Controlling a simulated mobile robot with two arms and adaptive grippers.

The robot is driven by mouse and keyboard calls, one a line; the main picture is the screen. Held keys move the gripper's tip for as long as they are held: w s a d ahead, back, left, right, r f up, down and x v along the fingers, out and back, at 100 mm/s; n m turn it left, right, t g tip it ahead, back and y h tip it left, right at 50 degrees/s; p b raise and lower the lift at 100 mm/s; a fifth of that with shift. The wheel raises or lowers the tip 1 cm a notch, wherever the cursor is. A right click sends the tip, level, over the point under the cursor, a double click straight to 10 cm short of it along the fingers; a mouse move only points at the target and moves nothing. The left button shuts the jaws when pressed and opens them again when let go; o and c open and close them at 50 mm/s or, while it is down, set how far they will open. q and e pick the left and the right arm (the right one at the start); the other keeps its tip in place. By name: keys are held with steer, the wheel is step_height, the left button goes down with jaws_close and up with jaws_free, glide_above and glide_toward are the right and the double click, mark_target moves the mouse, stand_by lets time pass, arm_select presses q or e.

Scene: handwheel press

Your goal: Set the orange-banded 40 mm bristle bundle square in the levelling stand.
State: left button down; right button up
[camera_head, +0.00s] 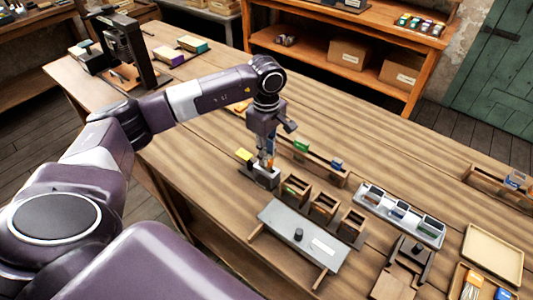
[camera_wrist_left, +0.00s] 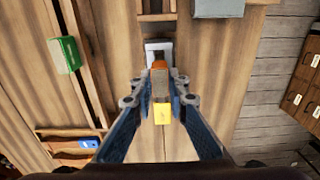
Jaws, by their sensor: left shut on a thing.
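My left gripper (camera_head: 266,160) points down at the middle of the bench. In the left wrist view its fingers (camera_wrist_left: 159,98) are shut on the orange-banded bristle bundle (camera_wrist_left: 160,68). The bundle's orange part also shows low between the fingers in the head view (camera_head: 270,162). The levelling stand, a small grey block (camera_head: 264,178), is directly below. In the wrist view the stand (camera_wrist_left: 158,46) shows a pale frame with a dark opening beside the bundle. The fingers hide the bundle's lower end, so I cannot tell whether it touches the stand. My right gripper is not in view.
A yellow piece (camera_head: 243,155) sits close beside the stand. Small wooden boxes (camera_head: 323,206) and a grey-topped board (camera_head: 300,244) lie nearby. A rack with green and blue blocks (camera_head: 318,160) is behind, and a compartment tray (camera_head: 400,213) is right.

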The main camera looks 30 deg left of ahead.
arm_select(q)
steer(key=shift+f+b, duration=0.7)
steer(key=shift+f, duration=0.2)
stand_by(0.4)
steer(key=c, duration=1.8)
jaws_free()
steer(key=shift+r, duration=0.1)
step_height(320, 180, up, 12)
